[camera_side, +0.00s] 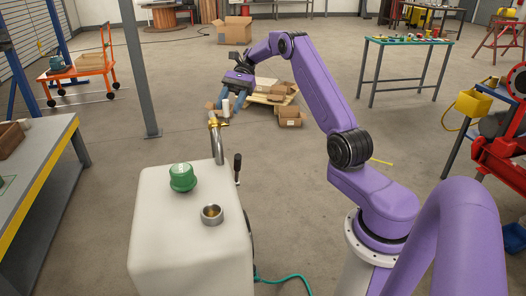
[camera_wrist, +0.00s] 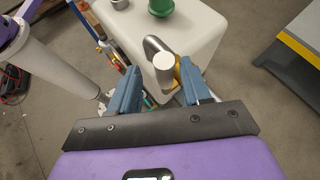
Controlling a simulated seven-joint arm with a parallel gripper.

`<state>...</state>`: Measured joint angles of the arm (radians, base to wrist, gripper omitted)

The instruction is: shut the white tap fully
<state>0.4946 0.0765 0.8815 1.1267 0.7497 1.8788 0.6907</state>
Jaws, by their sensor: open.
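The white tap (camera_side: 225,107) is at the end of a bent metal pipe (camera_side: 218,145) with a brass fitting (camera_side: 213,123), rising from the white tank. In the wrist view the tap's white round end (camera_wrist: 163,60) lies ahead, between the fingertips. My gripper (camera_side: 226,101) is open at the tap, its blue fingers one on each side. In the wrist view, my gripper (camera_wrist: 159,70) shows gaps between both fingers and the tap, and its jaws are not closed on it. How far the tap is turned cannot be told.
The white tank (camera_side: 190,240) carries a green cap (camera_side: 182,177) and an open metal port (camera_side: 212,214). A black-handled lever (camera_side: 237,168) stands beside the pipe. A workbench (camera_side: 40,160) is at the left. Cardboard boxes (camera_side: 288,115) lie on the floor behind my gripper.

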